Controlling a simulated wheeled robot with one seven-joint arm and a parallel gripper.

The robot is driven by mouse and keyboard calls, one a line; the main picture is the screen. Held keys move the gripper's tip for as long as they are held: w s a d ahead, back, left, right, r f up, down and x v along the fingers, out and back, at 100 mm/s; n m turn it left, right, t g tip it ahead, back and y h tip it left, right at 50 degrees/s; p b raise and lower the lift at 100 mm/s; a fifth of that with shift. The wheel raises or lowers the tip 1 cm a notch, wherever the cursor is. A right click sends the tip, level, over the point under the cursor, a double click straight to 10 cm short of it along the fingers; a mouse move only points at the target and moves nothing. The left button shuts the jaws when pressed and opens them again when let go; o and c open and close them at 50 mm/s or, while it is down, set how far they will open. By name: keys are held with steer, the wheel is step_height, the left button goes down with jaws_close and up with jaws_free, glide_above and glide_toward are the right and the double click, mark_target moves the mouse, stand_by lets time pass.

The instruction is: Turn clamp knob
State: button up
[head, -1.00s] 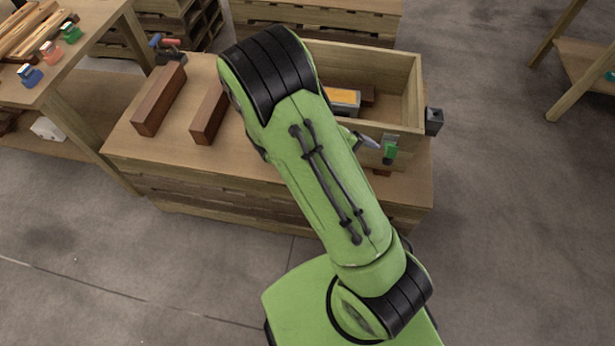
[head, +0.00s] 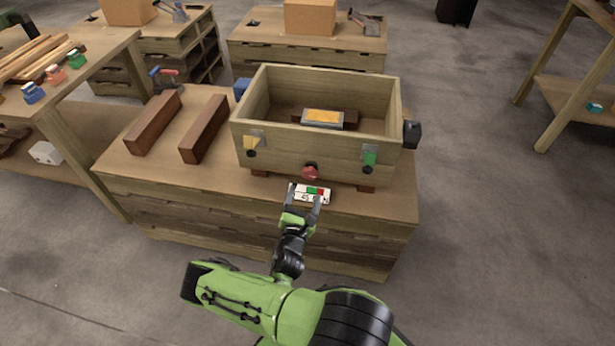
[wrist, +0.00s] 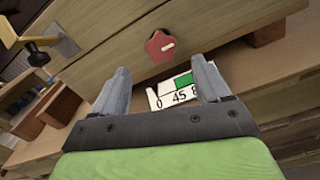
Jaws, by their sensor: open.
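A red lobed knob (head: 310,172) with a pale bar mark is low on the front wall of the wooden box (head: 278,148). The knob also shows in the wrist view (wrist: 161,46), beyond the fingertips. A white scale card (head: 314,193) with green and red patches lies below it; the wrist view shows "0" and "45" on it (wrist: 172,97). My gripper (head: 306,192) is open and empty, short of the knob and apart from it. In the wrist view my gripper (wrist: 160,72) spreads its fingers either side of the card, with the knob above the gap.
A black block (head: 411,133) juts from the right side. Two brown bars (head: 204,128) lie left on the bench (head: 120,160). The bench front near my gripper is clear.

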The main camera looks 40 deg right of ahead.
mark_target(310, 176)
steer(key=b+x, duration=0.2)
steer(key=x, duration=0.7)
steer(key=shift+w+d+f+b, duration=0.15)
steer(key=shift+d+b, duration=0.15)
steer(key=shift+b, duration=0.05)
steer(key=shift+w+d, duration=0.3)
steer(key=shift+d, duration=0.05)
steer(key=c, duration=0.9)
steer(key=shift+c, duration=0.2)
steer(key=shift+m, duration=0.3)
